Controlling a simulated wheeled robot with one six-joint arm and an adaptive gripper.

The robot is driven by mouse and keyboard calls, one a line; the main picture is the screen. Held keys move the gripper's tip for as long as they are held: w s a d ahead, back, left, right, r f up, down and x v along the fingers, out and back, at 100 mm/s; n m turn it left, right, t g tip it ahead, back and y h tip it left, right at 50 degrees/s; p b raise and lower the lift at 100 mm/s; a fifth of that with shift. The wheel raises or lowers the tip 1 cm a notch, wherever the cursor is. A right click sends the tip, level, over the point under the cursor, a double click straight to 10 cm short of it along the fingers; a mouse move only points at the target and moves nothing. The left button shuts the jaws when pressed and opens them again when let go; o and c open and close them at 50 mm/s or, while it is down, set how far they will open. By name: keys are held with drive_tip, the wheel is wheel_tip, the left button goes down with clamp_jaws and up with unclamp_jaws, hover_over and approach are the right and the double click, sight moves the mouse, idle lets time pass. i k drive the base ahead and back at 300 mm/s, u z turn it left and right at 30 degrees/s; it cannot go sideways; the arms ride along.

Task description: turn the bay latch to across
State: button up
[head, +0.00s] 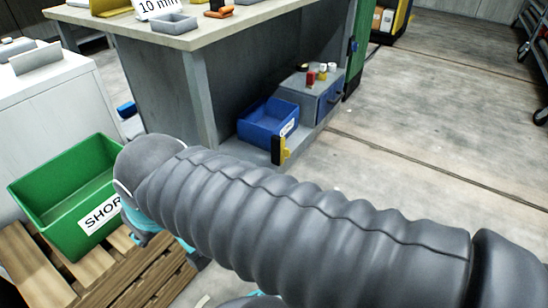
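A small black and yellow piece (280,150), which looks like the bay latch, stands upright at the front edge of the low shelf under the bench, beside the right front of a blue bin (254,126). The blue bin sits in the bay and has a white label. My grey ribbed arm crosses the lower part of the head view, in front of and below the latch. My gripper cannot be made out; the arm's far end bends down at the left, near a green bin.
The green bin (40,192) with a white label stands on a wooden pallet (30,268) at the left. A blue-grey box (318,98) with small items on top is right of the blue bin. The bench (205,38) overhangs the bay.

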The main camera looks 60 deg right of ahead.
sight(285, 152)
drive_tip(key=z, duration=1.9)
drive_tip(key=k, duration=0.6)
drive_tip(key=z, duration=0.25)
drive_tip(key=i, duration=1.25)
drive_tip(key=u, duration=0.35)
